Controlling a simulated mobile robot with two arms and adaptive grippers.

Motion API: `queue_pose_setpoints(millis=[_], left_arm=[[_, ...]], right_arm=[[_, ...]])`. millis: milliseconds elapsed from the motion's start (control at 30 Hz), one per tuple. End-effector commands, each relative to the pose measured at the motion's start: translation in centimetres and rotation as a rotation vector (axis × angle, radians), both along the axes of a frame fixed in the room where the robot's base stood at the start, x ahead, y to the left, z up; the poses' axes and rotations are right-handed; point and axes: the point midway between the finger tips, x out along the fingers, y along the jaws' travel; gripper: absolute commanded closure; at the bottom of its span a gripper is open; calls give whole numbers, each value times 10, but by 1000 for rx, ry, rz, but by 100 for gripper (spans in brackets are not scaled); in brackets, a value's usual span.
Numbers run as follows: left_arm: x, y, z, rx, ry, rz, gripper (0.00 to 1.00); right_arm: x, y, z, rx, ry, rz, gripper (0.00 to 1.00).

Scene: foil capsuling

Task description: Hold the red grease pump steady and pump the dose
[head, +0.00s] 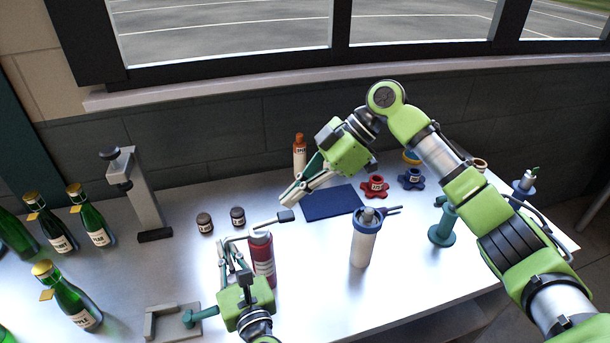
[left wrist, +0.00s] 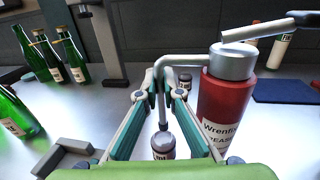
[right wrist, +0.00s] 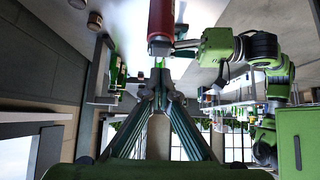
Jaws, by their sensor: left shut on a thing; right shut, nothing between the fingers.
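The red grease pump (head: 263,262) stands upright on the table, with a lever ending in a dark pad (head: 286,216). It also shows in the left wrist view (left wrist: 226,105) and, upside down, in the right wrist view (right wrist: 161,18). Its bent spout (left wrist: 162,104) points down over a small labelled jar (left wrist: 163,146). My left gripper (head: 232,246) is shut on the pump's spout, left of the red body. My right gripper (head: 290,199) is shut and empty, just above the lever pad; whether it touches the pad is unclear.
A white-and-blue dispenser (head: 364,240) stands right of the pump. A blue mat (head: 333,203) and two dark jars (head: 205,223) lie behind. Green bottles (head: 70,300) stand left, beside a grey press (head: 135,190). A grey fixture (head: 172,322) is at the front edge.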

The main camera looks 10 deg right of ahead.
Motion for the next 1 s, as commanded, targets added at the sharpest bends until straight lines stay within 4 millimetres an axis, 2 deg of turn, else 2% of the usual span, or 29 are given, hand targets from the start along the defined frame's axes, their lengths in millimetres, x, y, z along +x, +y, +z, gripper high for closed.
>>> queue_pose_setpoints(millis=[33,200,667,1000], left_arm=[[0,0,0,0,1,1,100],[0,0,0,0,1,1,100],[0,0,0,0,1,1,100],[0,0,0,0,1,1,100]], right_arm=[[0,-1,-7,-1,3,0,100],[0,-1,-20,0,0,0,100],[0,-1,-24,14,4,-1,100],[1,-10,-49,252,45,-2,100]])
